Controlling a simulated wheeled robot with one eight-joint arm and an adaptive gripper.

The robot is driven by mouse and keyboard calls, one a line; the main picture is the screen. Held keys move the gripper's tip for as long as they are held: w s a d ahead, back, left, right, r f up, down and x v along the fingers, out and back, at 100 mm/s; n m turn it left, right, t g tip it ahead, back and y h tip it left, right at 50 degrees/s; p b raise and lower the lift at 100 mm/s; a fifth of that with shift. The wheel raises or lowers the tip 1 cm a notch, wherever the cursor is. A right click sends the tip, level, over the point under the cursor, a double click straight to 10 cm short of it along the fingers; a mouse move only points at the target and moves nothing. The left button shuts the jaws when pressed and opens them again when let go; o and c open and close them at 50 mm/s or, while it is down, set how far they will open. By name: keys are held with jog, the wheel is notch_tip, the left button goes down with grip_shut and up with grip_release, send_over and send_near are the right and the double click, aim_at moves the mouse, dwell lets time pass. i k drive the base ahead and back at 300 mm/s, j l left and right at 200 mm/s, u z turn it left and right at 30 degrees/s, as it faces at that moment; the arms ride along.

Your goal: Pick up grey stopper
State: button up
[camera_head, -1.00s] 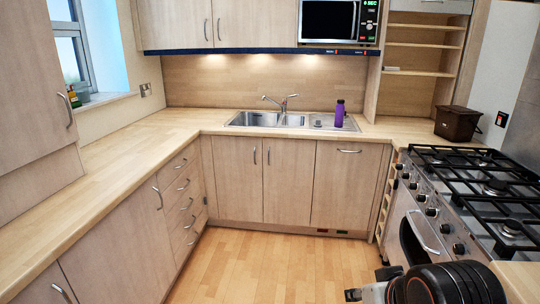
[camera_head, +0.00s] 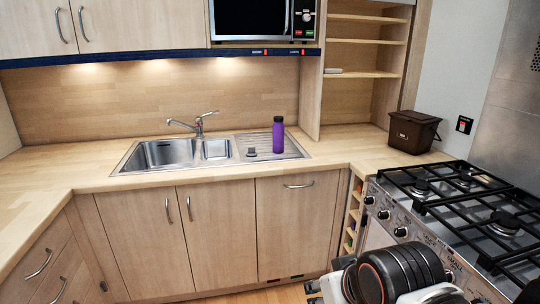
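The grey stopper (camera_head: 251,152) looks like a small dark grey piece on the sink's drainboard, just left of the purple bottle. It is small in the head view and its exact shape is hard to make out. My gripper (camera_head: 314,293) shows only in part at the bottom, right of centre, with my black and white arm links beside it. It is well in front of and below the worktop, far from the stopper. Whether its fingers are open or shut cannot be seen.
A purple bottle (camera_head: 278,134) stands upright on the drainboard close to the stopper. The tap (camera_head: 198,124) rises behind the sink (camera_head: 170,153). A dark brown bin (camera_head: 413,131) and the gas hob (camera_head: 470,205) are on the right. The worktop left of the sink is clear.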

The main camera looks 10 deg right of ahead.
aim_at(251, 153)
jog(key=i+j+z, duration=0.25)
jog(key=z, duration=0.15)
jog(key=i+j+z, duration=0.2)
jog(key=z, duration=0.25)
jog(key=i+j, duration=0.15)
jog(key=j, duration=0.2)
jog(key=i+j+z, duration=0.1)
jog(key=j, duration=0.3)
jog(key=i+j, duration=0.2)
jog(key=j, duration=0.15)
jog(key=i+j+z, duration=0.1)
jog(key=j, duration=0.25)
jog(key=i+j, duration=0.2)
jog(key=j, duration=0.2)
jog(key=i+j, duration=0.1)
jog(key=j, duration=0.3)
jog(key=i+j+z, duration=0.1)
jog(key=j, duration=0.3)
jog(key=i+j, duration=0.15)
jog(key=j, duration=0.25)
jog(key=l+z, duration=0.05)
